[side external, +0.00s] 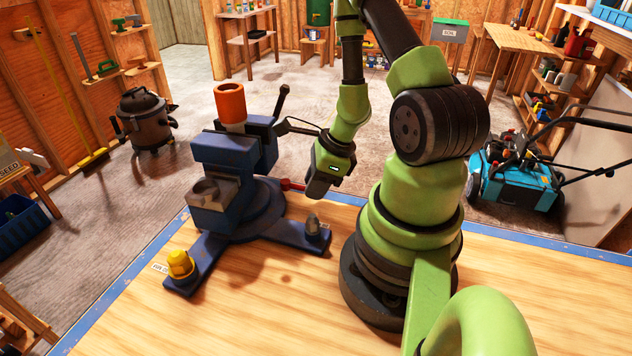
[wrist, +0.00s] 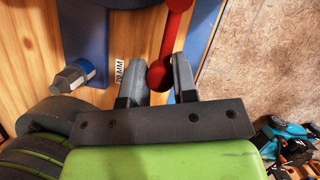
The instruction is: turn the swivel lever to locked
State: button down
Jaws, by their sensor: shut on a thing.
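The swivel lever is red; in the side external view its short rod (side external: 292,185) sticks out from the base of the blue vise (side external: 262,213) toward my gripper (side external: 316,188). In the wrist view the red lever (wrist: 171,42) runs down from the top edge to a round knob (wrist: 158,76). The knob sits between the two dark fingers of my gripper (wrist: 159,68), which is shut on it. The lever's far end is hidden by my gripper in the side external view. A small label (wrist: 120,70) lies left of the fingers; I cannot read it surely.
The vise holds an orange cylinder (side external: 230,105) on top. A yellow-capped bolt (side external: 181,265) and a grey bolt (side external: 313,226) stand on its feet; the grey one (wrist: 72,76) is left of my fingers in the wrist view. The wooden bench top (side external: 265,310) in front is clear.

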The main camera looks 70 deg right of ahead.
jog(key=shift+a, duration=0.1)
jog(key=c, duration=0.9)
grip_release()
jog(key=shift+v, duration=4.95)
